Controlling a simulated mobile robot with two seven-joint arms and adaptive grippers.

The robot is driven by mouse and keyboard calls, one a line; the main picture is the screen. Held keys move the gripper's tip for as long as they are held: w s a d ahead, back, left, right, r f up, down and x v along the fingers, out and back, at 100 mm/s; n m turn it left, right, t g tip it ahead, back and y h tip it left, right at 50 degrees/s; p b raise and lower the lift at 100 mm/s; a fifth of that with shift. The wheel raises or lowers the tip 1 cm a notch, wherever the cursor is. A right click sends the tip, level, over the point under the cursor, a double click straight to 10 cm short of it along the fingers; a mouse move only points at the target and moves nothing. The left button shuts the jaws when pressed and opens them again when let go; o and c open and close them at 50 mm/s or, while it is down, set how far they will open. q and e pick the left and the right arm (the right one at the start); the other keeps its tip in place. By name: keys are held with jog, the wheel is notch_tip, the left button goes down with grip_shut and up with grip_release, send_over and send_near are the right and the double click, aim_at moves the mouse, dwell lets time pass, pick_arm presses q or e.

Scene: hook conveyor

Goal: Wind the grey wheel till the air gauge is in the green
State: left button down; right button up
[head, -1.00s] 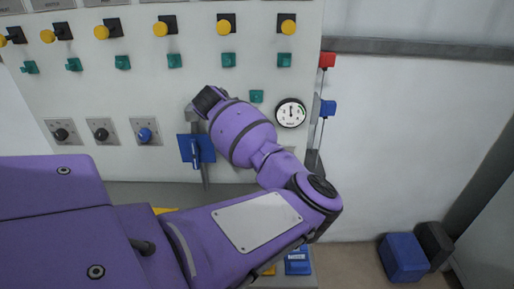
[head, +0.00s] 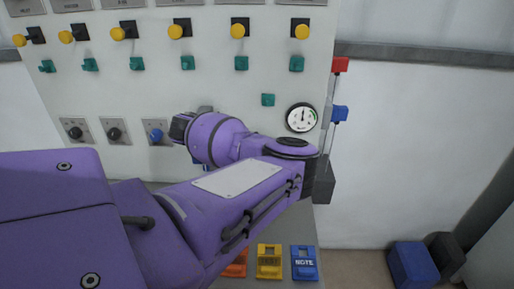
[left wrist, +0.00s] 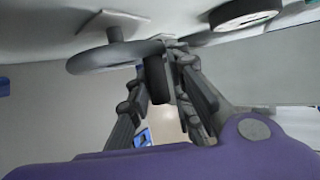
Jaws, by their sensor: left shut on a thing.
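The grey wheel (left wrist: 112,57) juts from the white panel in the left wrist view, seen nearly edge-on. A dark upright grip (left wrist: 157,82) hangs at its rim. My left gripper (left wrist: 170,62) is shut on this grip, with a finger on each side. In the head view my purple arm hides the wheel and the fingers. The air gauge (head: 302,118) is a round white dial with a black rim, to the right of my arm. Its needle points about straight up, and a small green mark lies on the right side. My right gripper is in neither view.
Yellow knobs (head: 239,30) and teal switches (head: 241,63) line the panel above my arm. A red block (head: 340,65) and a blue block (head: 340,113) sit at its right edge. Orange, yellow and blue (head: 304,262) blocks lie below. A blue box (head: 412,265) stands on the floor.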

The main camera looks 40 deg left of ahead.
pick_arm(q)
jog(key=shift+s+f, duration=0.25)
jog(key=shift+f, duration=0.3)
jog(key=c, duration=1.7)
grip_release()
jog(key=shift+c, duration=0.2)
jog(key=shift+o, duration=0.4)
jog(key=shift+w+r, duration=0.1)
jog(key=shift+r, duration=0.2)
jog(key=v, duration=1.2)
jog(key=shift+a, duration=0.1)
